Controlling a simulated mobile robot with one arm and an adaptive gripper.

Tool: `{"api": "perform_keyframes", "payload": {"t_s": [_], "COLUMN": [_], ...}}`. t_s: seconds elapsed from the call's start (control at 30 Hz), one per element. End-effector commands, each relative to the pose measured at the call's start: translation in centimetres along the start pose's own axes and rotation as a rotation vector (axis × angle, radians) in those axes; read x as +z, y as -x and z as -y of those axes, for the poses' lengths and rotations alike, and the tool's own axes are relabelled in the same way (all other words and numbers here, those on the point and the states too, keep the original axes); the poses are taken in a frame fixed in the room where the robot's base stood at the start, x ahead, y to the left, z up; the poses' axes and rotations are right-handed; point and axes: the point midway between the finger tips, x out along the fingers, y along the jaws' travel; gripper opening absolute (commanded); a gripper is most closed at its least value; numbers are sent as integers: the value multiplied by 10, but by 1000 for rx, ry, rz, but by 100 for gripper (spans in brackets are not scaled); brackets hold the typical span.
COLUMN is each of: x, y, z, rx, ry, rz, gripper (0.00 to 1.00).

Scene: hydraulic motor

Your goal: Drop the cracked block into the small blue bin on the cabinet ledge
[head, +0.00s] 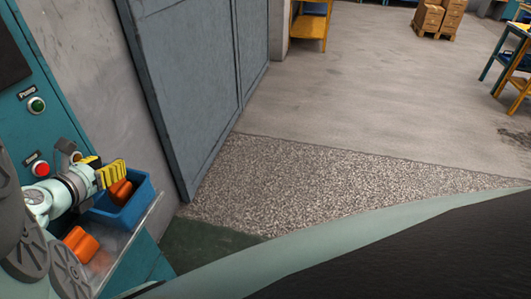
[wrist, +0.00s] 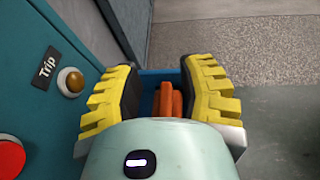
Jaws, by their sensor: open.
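The small blue bin (head: 139,204) stands on the grey cabinet ledge (head: 112,257) in the head view. An orange block (head: 121,192) shows within the bin's outline, just below my gripper (head: 112,175). In the wrist view my gripper (wrist: 163,82) has its yellow fingers spread with dark pads facing each other. The orange block (wrist: 167,101) shows in the gap between them, apart from both pads, with the blue bin (wrist: 149,78) partly hidden behind. A second orange block (head: 81,242) lies on the ledge nearer me. I cannot make out a crack on either block.
The teal cabinet panel with a green button (head: 37,104) and a red button (head: 41,169) rises left of my gripper. The wrist view shows the Trip label (wrist: 48,67) close to the left finger. A grey metal door (head: 195,85) stands beyond; open floor lies right.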

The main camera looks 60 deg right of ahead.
Motion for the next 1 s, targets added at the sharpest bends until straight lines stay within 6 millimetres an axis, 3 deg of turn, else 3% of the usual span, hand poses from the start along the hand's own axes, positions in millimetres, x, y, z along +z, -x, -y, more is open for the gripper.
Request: {"api": "perform_keyframes", "payload": {"t_s": [0.3,0.6,1.0], "x": [-1,0,0], "y": [53,92,107], "z": [-2,-1,0], "rx": [7,5,1], "ry": [3,3,4], "rz": [-2,0,0], "gripper": [39,39,39]}}
